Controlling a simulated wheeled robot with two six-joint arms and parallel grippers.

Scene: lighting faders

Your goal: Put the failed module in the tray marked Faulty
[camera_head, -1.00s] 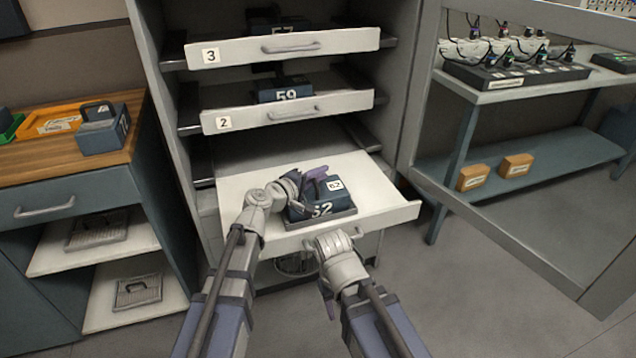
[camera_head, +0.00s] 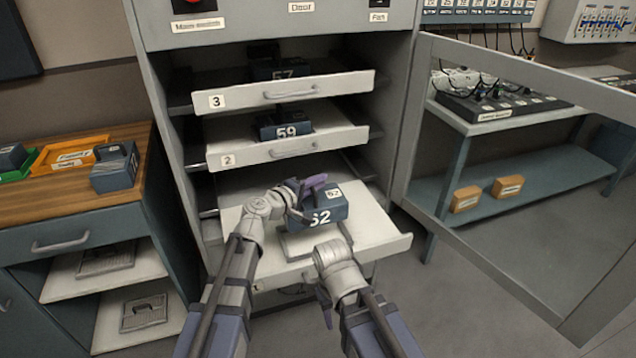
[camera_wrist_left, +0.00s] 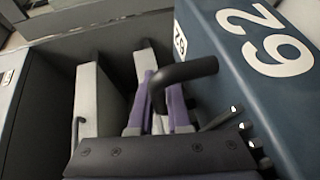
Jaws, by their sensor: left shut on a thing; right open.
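My left gripper (camera_head: 308,190) is shut on the black handle (camera_wrist_left: 188,76) of the dark blue module 62 (camera_head: 325,214). The module appears raised a little above its seat in the lowest pulled-out shelf (camera_head: 385,238). In the left wrist view, the module (camera_wrist_left: 245,75) fills the right side, its white number large. My right gripper (camera_head: 328,303) is open and empty, low in front of that shelf. The orange tray marked Faulty (camera_head: 75,158) lies on the wooden counter at the left. No mark on the modules tells me which one failed.
Shelves 3 (camera_head: 330,86) and 2 (camera_head: 335,143) above hold modules 57 (camera_head: 275,72) and 59 (camera_head: 285,128). Another module (camera_head: 114,170) stands beside the orange tray, and a green tray (camera_head: 30,165) lies left of it. The open cabinet door (camera_head: 480,215) stands at the right.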

